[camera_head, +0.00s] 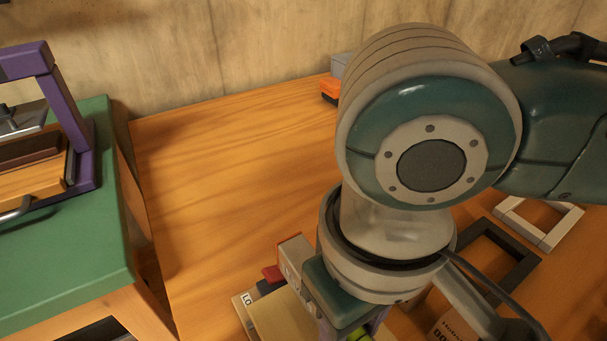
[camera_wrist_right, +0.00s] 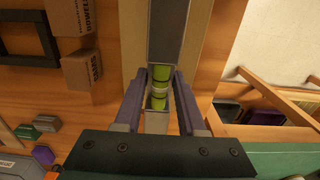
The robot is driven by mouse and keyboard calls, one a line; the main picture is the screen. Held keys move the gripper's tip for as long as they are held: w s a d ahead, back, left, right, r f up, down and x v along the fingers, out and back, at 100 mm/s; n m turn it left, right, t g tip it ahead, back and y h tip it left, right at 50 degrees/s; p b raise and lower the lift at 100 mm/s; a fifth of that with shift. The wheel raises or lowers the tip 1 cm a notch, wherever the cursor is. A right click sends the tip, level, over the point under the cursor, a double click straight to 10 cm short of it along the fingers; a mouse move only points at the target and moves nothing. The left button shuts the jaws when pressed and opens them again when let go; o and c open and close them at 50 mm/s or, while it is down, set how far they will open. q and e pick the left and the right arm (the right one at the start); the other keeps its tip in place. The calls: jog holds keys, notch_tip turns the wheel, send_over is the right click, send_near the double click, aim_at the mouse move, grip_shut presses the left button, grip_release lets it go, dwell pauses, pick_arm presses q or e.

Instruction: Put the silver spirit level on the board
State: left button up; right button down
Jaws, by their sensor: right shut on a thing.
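The silver spirit level (camera_wrist_right: 167,40) with green vials runs lengthwise between the fingers of my right gripper (camera_wrist_right: 157,98) in the wrist view. The purple fingers are shut on its sides. In the head view my right arm hides most of the level; a yellow-green bit (camera_head: 358,334) shows under the wrist. A pale tan board (camera_wrist_right: 133,45) lies beneath the level in the wrist view, and part of it (camera_head: 283,318) shows in the head view. I cannot tell whether the level touches it. My left gripper is out of view.
A green-topped stand (camera_head: 75,265) at left bears a purple-ended tool carrier (camera_head: 82,150). An orange and grey thing (camera_head: 331,88) is by the wall. Dark (camera_head: 505,245) and white (camera_head: 540,222) frames lie at right. Cardboard boxes (camera_wrist_right: 82,70) are near the board. The table's left middle is clear.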

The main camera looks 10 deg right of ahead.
notch_tip(320, 180, down, 3)
jog(key=shift+r+b, duration=0.1)
jog(key=shift+b, duration=0.25)
jog(key=shift+f, duration=0.55)
jog(key=c, duration=0.5)
grip_release()
